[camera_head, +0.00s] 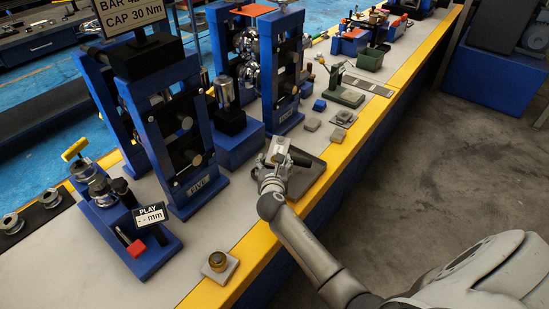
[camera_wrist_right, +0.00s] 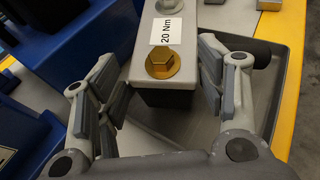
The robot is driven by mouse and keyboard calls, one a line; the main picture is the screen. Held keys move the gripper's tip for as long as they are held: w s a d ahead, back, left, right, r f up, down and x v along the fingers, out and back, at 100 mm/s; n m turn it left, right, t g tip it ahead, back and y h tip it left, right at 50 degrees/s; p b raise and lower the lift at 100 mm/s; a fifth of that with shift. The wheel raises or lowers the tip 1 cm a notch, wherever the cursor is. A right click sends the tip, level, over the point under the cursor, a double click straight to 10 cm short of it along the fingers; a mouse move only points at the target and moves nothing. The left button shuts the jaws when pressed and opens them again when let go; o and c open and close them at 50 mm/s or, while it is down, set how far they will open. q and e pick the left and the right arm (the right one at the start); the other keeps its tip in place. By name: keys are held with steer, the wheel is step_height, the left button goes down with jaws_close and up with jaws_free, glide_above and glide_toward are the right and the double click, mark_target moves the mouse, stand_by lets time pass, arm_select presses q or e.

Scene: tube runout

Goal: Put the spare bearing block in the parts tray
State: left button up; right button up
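A grey block (camera_wrist_right: 185,52) with a brass hex bolt (camera_wrist_right: 163,62), a white "20 Nm" label and a dark near side shows in the right wrist view. It looks like the bearing block. My right gripper (camera_wrist_right: 165,85) has one finger on each side of the block, very close to it; contact is unclear. My left gripper is out of view.
A blue stand marked FIVE (camera_head: 200,187) rises left of the gripper. A brass ring on a grey plate (camera_head: 218,262) sits at the near edge. Small grey blocks (camera_head: 312,124) and a blue block (camera_head: 319,105) lie beyond the tray.

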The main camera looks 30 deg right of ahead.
steer(key=shift+o, duration=1.2)
steer(key=shift+w+r, duration=0.15)
steer(key=shift+w, duration=0.05)
steer(key=shift+r, duration=0.3)
